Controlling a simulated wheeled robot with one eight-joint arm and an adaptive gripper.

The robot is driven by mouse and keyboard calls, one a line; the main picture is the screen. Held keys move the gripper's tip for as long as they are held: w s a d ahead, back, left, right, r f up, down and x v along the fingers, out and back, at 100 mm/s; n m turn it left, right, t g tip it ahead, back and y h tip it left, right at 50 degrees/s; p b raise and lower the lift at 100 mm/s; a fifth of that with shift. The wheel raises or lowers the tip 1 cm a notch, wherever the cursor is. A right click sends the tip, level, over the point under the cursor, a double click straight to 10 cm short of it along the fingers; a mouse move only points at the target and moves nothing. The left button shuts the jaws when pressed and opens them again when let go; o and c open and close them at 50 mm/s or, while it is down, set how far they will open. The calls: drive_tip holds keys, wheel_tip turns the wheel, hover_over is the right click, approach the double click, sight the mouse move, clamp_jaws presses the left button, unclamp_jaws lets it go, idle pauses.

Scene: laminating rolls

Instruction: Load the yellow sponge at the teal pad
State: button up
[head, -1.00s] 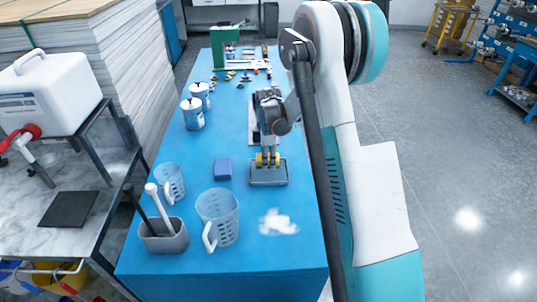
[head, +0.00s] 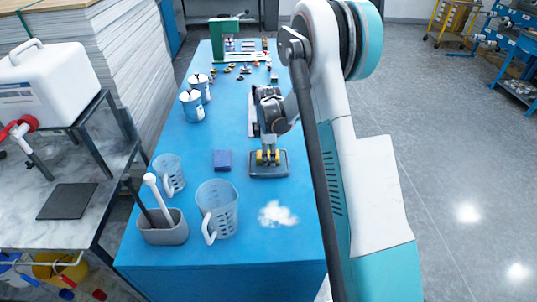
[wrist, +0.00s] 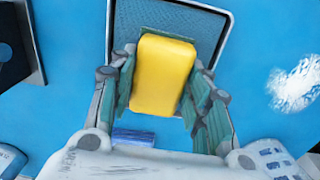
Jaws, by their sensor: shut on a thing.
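The yellow sponge (wrist: 162,75) is a rounded yellow block between the fingers of my gripper (wrist: 165,100) in the wrist view. Only small yellow bits of it show in the head view (head: 259,157). My gripper (head: 268,156) points down and is shut on the sponge. Below and around it is a grey-rimmed tray (head: 284,172) with a dark teal textured pad inside (wrist: 195,22). The sponge covers part of the pad. I cannot tell whether the sponge touches the pad.
A blue block (head: 222,161) lies just left of the tray. Two clear jugs (head: 217,207) (head: 168,174) and a grey holder (head: 163,230) stand nearer on the blue table (head: 240,252). A white patch (head: 278,214) lies in front. Cans (head: 191,106) stand further back.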

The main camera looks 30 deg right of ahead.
sight(269, 154)
drive_tip(key=shift+f+b, duration=0.4)
drive_tip(key=shift+b, duration=0.15)
idle(1.9)
drive_tip(key=shift+r+p, duration=1.7)
drive_tip(key=shift+r, duration=1.85)
drive_tip(key=shift+s+a+f+m, duration=0.25)
drive_tip(key=shift+s+a+m, duration=0.05)
drive_tip(key=shift+a, duration=0.1)
drive_tip(key=s+a+f+m+b, duration=0.1)
drive_tip(key=s+a+m+b, duration=0.1)
drive_tip(key=s+a+m, duration=0.2)
drive_tip(key=s+a+f+m+b, duration=0.2)
drive_tip(key=s+a+m, duration=0.1)
drive_tip(key=s+a, duration=0.1)
drive_tip(key=s+a+f+m+b, duration=0.1)
drive_tip(key=s+a+m+b, duration=0.1)
drive_tip(key=s+a+m, duration=0.1)
drive_tip(key=shift+s+a+f+m, duration=0.2)
drive_tip(key=shift+s+a+m, duration=0.3)
drive_tip(key=shift+m, duration=0.3)
drive_tip(key=shift+s+a+f+m, duration=0.15)
drive_tip(key=shift+s+a+m, duration=0.25)
drive_tip(key=shift+s+m, duration=0.1)
